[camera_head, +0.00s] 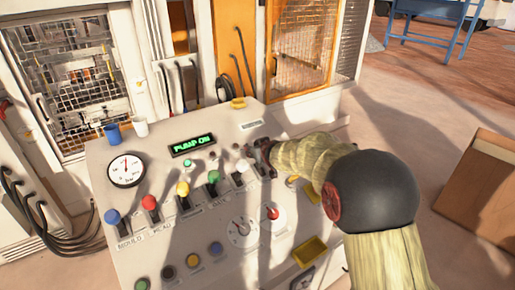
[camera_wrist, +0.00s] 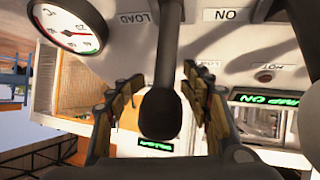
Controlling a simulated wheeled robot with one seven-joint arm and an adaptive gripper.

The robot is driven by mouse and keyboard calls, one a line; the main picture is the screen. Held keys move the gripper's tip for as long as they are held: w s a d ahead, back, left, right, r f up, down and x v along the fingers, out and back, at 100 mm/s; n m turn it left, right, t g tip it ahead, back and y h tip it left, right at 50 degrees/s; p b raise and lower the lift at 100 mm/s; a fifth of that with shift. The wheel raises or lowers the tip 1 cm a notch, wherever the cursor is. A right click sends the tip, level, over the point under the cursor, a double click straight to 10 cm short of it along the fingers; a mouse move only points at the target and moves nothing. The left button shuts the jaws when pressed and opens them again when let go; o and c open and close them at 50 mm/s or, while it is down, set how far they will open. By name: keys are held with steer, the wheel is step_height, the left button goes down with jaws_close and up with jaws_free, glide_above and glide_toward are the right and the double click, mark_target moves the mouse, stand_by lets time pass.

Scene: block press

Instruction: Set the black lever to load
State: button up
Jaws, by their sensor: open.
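The black lever (camera_wrist: 160,112) shows large in the wrist view, with a dark shaft and a rounded knob. My gripper (camera_wrist: 162,78) is open, with one finger on each side of the lever and a visible gap to both. An upside-down LOAD label (camera_wrist: 133,18) lies left of the shaft in that view. In the head view my gripper (camera_head: 262,152) is at the right end of the lever row on the sloped panel (camera_head: 130,265). There it largely hides the lever between its fingers.
Left along the row stand green (camera_head: 213,177), yellow (camera_head: 183,189), red (camera_head: 149,202) and blue (camera_head: 112,217) levers. A gauge (camera_head: 126,170) and a green PUMP ON display (camera_head: 192,144) sit behind. Blue (camera_head: 113,134) and white (camera_head: 140,127) cups stand at the back edge.

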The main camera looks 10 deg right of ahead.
steer(key=shift+r, duration=0.1)
steer(key=v, duration=1.2)
steer(key=s+d+f+g+h, duration=0.1)
steer(key=s+d+f+g, duration=0.2)
steer(key=s+f, duration=0.3)
steer(key=s+f+m+g+b, duration=0.1)
steer(key=s+f+b, duration=0.2)
steer(key=s, duration=0.9)
steer(key=s+f+g+b, duration=0.1)
steer(key=s+f+b, duration=0.2)
steer(key=s+b, duration=0.4)
steer(key=s+f+m+g+b, duration=0.1)
steer(key=s+f+b, duration=0.2)
steer(key=s, duration=1.4)
steer(key=shift+a+m+g+b, duration=0.3)
steer(key=shift+a+b, duration=0.1)
steer(key=shift+b, duration=0.8)
